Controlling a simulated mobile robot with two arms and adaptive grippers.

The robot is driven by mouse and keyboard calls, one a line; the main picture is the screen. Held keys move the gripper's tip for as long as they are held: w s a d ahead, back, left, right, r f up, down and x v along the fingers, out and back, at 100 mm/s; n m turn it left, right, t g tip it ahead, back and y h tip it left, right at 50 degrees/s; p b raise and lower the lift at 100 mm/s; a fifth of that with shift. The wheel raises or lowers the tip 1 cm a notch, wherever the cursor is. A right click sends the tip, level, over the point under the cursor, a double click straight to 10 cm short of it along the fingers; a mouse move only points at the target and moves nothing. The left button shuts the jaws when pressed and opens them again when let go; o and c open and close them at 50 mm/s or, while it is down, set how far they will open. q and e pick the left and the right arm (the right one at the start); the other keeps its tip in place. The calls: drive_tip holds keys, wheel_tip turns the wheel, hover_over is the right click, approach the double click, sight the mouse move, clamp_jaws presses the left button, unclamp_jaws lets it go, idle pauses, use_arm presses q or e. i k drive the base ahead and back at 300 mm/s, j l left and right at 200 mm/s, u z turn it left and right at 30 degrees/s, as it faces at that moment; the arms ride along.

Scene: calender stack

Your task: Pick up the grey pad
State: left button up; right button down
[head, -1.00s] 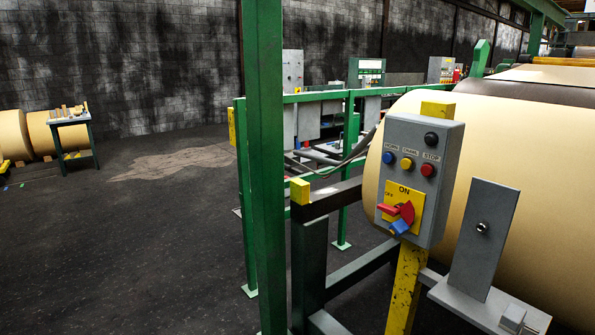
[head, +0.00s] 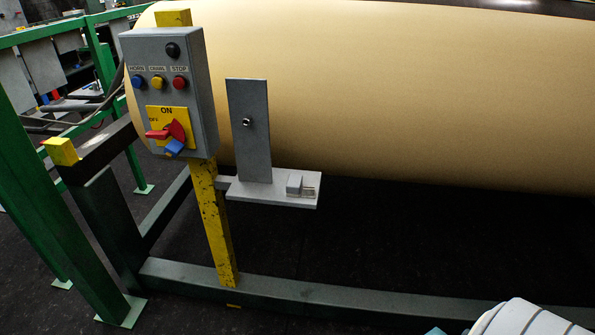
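A small grey block (head: 295,184) sits on the right end of a light grey shelf (head: 260,196), with a paler piece against its right side. It may be the grey pad, but it is too small to be sure. A flat grey plate (head: 252,155) stands upright on the same shelf, with a shiny round knob on its face. The shelf is fixed to a yellow post. Neither of my grippers shows. A white, ribbed part at the bottom right edge is probably mine, and no fingers are visible on it.
A grey control box (head: 195,75) with coloured buttons and a red switch is on the yellow post (head: 213,230), left of the shelf. A large cream roll (head: 400,100) lies behind. Green posts (head: 55,200) and a low dark beam (head: 330,296) border the dark floor.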

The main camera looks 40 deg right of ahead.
sight(294, 185)
drive_tip(key=z, duration=1.05)
drive_tip(key=i+l+u, duration=0.55)
drive_tip(key=i+l, duration=0.1)
